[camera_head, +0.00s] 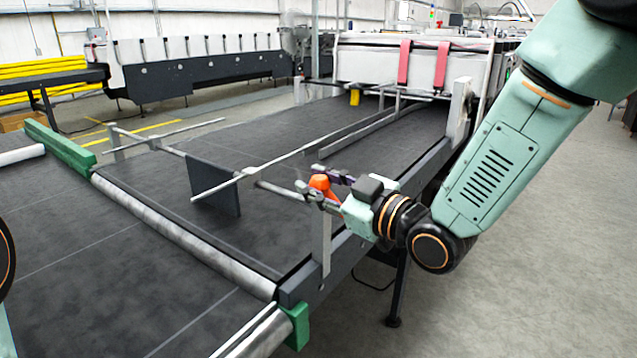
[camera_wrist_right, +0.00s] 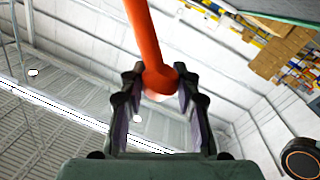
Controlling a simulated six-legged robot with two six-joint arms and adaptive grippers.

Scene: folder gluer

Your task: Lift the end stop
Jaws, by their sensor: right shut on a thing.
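The end stop is a dark flat plate (camera_head: 222,190) hanging from a metal cross rod above the black conveyor belt, in the middle of the head view. An orange handle (camera_head: 320,182) sits at the right end of this rod, by the post on the conveyor's side rail. My right gripper (camera_head: 326,187) is at the handle, its fingers on either side of it. In the right wrist view the orange handle (camera_wrist_right: 144,35) stands between the two fingers, its rounded end at the fingertips (camera_wrist_right: 158,84), and the gripper is shut on it. My left gripper is out of view.
The belt (camera_head: 150,210) runs away to the machine with red straps (camera_head: 405,64). A metal roller (camera_head: 180,235) and green end blocks (camera_head: 58,144) lie nearer. A long thin bar (camera_head: 290,160) crosses above the belt by the plate. Open floor lies to the right.

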